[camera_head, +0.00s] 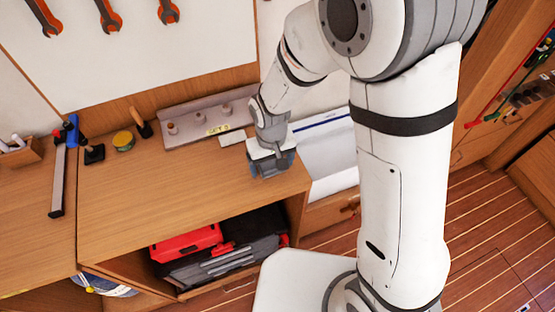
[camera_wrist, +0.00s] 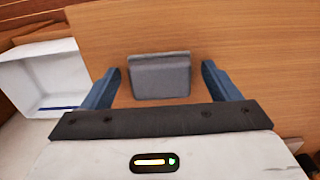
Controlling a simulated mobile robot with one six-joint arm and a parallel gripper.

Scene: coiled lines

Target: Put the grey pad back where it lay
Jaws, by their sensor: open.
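The grey pad (camera_wrist: 160,78) shows in the wrist view as a flat, dark grey, roughly rectangular piece with a crease or edge across its upper part. It appears against the wooden worktop, between my gripper's two blue fingers, with a gap on each side. My gripper (camera_wrist: 162,70) is open. In the head view my gripper (camera_head: 271,170) points down, low over the right end of the wooden worktop (camera_head: 200,190). It hides the pad there. I cannot tell whether the pad rests flat on the wood.
A grey rack (camera_head: 208,122) with knobs and a small pale block (camera_head: 232,138) stand behind my gripper. A white open bin (camera_head: 330,160) is just right of the worktop; it also shows in the wrist view (camera_wrist: 40,75). A red toolbox (camera_head: 186,243) sits on the shelf below. The worktop's middle is clear.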

